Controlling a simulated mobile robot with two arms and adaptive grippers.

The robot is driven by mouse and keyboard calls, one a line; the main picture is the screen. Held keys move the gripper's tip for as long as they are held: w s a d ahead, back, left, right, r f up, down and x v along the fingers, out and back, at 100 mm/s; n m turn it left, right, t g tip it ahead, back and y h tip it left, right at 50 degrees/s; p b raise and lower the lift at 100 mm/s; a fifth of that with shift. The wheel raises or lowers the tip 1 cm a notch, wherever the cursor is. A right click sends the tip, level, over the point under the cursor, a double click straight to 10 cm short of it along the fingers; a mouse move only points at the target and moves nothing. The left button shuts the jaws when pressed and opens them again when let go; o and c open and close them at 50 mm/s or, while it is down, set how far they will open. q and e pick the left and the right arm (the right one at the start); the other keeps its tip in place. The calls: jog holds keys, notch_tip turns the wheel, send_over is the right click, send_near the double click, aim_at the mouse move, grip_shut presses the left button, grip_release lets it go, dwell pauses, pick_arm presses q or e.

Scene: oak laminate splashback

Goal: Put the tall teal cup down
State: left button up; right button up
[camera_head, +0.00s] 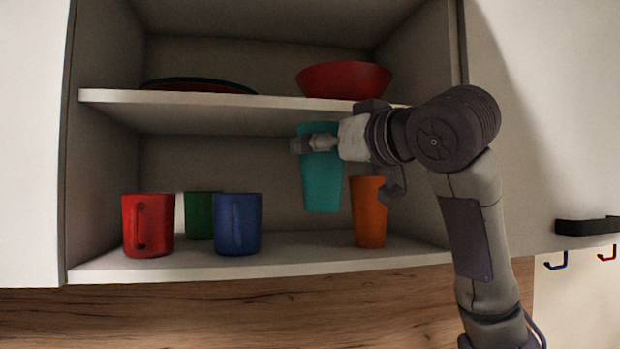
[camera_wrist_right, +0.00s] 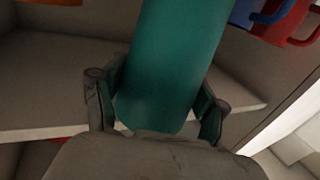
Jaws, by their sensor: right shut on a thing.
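The tall teal cup (camera_head: 322,185) is upright in the lower compartment of the open cupboard, its base appearing a little above the lower shelf (camera_head: 290,255). My right gripper (camera_head: 318,144) is shut on the cup near its rim, coming in from the right. In the right wrist view the cup (camera_wrist_right: 172,62) fills the middle, with a finger of the right gripper (camera_wrist_right: 158,108) on each side. The left gripper is not in view.
An orange cup (camera_head: 368,212) stands just right of the teal cup. A red mug (camera_head: 148,225), a blue mug (camera_head: 238,224) and a green mug (camera_head: 200,215) stand to the left. The upper shelf (camera_head: 240,100) holds a red bowl (camera_head: 344,79) and plates (camera_head: 198,85).

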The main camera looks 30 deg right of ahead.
jog(key=w+d+p, duration=0.2)
jog(key=w+p, duration=0.1)
jog(key=w, duration=0.4)
notch_tip(320, 180, down, 7)
jog(key=shift+a+r+p, duration=0.1)
jog(key=shift+a+p, duration=0.05)
jog(key=shift+p, duration=1.1)
jog(key=shift+f, duration=0.25)
jog(key=o, duration=0.8)
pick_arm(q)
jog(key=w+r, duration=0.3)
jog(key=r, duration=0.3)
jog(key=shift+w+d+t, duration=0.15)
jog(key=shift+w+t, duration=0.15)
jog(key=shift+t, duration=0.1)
pick_arm(e)
jog(key=shift+o, duration=0.2)
